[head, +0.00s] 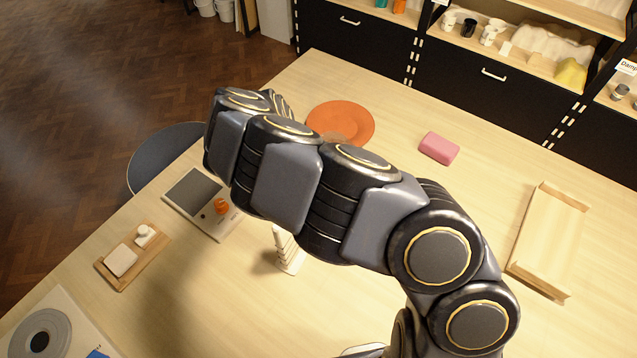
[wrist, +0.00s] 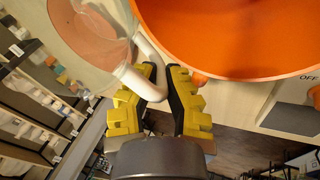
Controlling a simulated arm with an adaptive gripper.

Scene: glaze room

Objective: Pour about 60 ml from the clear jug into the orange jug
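The clear jug (wrist: 103,50) is at the upper left of the wrist view, with a pale loop handle (wrist: 146,86). My gripper (wrist: 163,86), with yellow and black fingers, is closed on that handle. A salmon tint shows through the jug wall; I cannot tell whether it is liquid or something behind. A large, close orange vessel (wrist: 235,40), which I take for the orange jug, opens just right of the clear jug. No stream shows between them. In the head view my arm hides the gripper and most of both jugs' area.
A flat orange disc (head: 340,118) lies behind my arm. A scale-like device (head: 178,203) with an orange piece (head: 221,206) is left. A soap board (head: 122,272), white stepped object (head: 289,252), pink block (head: 439,148) and wooden tray (head: 545,240) stand about. The centre right is clear.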

